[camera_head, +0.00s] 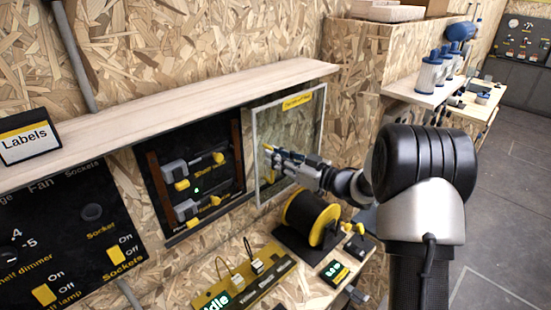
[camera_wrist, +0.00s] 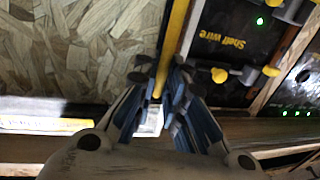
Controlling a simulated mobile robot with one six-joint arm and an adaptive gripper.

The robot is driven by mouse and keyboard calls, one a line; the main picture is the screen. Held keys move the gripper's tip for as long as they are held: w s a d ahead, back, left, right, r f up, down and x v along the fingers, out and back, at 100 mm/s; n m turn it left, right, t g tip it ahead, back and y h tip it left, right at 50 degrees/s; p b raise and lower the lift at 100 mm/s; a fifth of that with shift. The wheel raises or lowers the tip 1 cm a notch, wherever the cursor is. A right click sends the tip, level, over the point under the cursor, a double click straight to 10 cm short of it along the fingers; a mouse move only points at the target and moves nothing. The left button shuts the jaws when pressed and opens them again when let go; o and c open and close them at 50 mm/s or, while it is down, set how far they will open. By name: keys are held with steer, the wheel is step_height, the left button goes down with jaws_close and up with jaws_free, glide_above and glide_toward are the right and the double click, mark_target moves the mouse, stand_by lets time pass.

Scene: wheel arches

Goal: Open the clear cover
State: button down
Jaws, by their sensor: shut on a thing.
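The clear cover (camera_head: 291,122) is a see-through pane in a pale frame with a yellow label at its top. In the head view it stands to the right of the black switch panel (camera_head: 198,160), whose switches are uncovered. My gripper (camera_head: 272,153) is at the cover and its fingers are closed around a yellow strip, seemingly the cover's handle. In the wrist view my gripper (camera_wrist: 166,88) has the yellow strip (camera_wrist: 175,45) between its fingertips, beside a pale edge of the cover. The hinge side is hard to tell.
A wooden shelf (camera_head: 170,118) runs above the panel, carrying a Labels box (camera_head: 27,138). Below my gripper are a black and yellow spool (camera_head: 311,217) and a yellow connector strip (camera_head: 240,283). Open floor (camera_head: 510,190) lies at the right.

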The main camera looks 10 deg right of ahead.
steer(key=c, duration=1.7)
jaws_free()
steer(key=v, duration=1.2)
